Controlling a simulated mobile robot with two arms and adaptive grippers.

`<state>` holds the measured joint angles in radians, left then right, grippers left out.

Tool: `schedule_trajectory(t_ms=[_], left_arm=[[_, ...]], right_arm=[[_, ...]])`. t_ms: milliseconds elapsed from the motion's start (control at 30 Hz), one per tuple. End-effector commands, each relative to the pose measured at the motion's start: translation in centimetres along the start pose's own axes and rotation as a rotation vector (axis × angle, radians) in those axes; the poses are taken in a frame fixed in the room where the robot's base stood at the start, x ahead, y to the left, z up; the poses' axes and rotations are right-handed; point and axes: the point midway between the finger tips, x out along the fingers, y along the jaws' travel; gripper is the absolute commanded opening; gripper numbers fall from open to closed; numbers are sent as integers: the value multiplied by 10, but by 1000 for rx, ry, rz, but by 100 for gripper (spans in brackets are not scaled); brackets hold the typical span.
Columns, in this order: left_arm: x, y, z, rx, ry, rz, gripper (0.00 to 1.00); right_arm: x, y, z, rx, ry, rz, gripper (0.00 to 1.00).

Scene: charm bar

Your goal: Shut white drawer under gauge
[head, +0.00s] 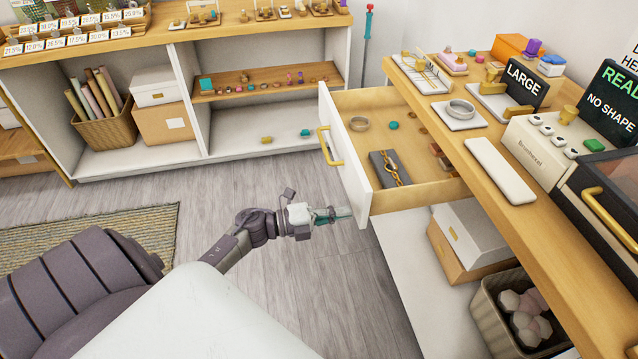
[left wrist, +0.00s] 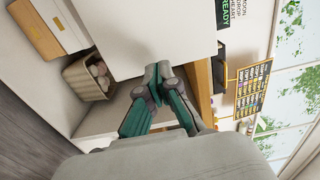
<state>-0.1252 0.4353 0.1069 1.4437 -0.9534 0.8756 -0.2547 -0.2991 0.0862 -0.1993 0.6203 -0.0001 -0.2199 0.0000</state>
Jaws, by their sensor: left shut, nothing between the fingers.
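The drawer's white front (head: 343,160) carries a gold handle (head: 331,146). The drawer stands pulled out from under the wooden counter, and its wooden inside shows a bracelet on a dark pad (head: 390,169), a ring-shaped piece (head: 358,123) and small coloured pieces. My left gripper (head: 345,212) is shut and empty, by the lower near corner of the drawer front. In the left wrist view my shut fingertips (left wrist: 159,78) are close to a broad white panel (left wrist: 150,30), likely the drawer front; I cannot tell if they touch. My right gripper is not in view.
The counter (head: 560,235) above the drawer holds a silver ring-shaped piece (head: 459,110), a white pad (head: 500,170), a labelled machine (head: 545,150) and signs. Below are boxes (head: 465,235) and a basket (head: 485,310). The floor (head: 290,280) left of the drawer is clear.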

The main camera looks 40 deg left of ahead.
Motion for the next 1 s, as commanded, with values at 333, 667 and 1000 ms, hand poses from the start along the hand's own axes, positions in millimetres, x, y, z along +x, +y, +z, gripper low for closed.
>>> schedule_trajectory(t_ms=[333, 667, 1000], left_arm=[[24, 0, 0, -1, 1, 0, 0], [25, 0, 0, -1, 0, 0, 0], [64, 0, 0, 1, 2, -4, 0]], right_arm=[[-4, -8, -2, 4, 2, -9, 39], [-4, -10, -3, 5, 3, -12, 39], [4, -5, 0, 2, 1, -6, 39]])
